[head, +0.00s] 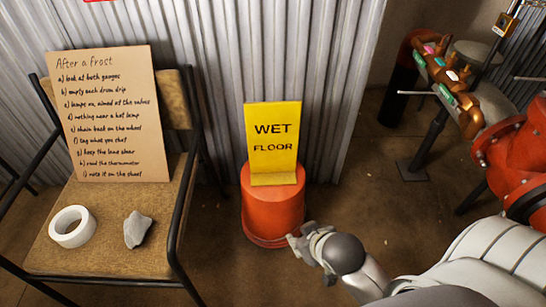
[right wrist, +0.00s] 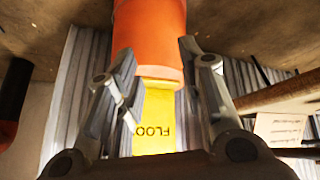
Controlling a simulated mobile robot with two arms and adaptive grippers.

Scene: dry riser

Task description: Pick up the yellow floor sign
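The yellow floor sign (head: 273,140) reads "WET FLOOR" and stands upright on top of an orange bucket (head: 270,212) against the corrugated wall. My right gripper (head: 300,238) is low, in front and to the right of the bucket, apart from the sign. In the right wrist view, its two fingers (right wrist: 158,58) are spread with nothing held between them. The sign (right wrist: 153,115) appears upside down there, beyond and between the fingers, its left part and lower end partly hidden by the gripper. My left gripper is not in view.
A chair (head: 110,255) at left holds a written board (head: 115,115), a white tape roll (head: 72,226) and a grey stone (head: 137,229). Red pipework (head: 515,160) and a stand with a coloured rack (head: 447,85) are at right. Floor between bucket and stand is clear.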

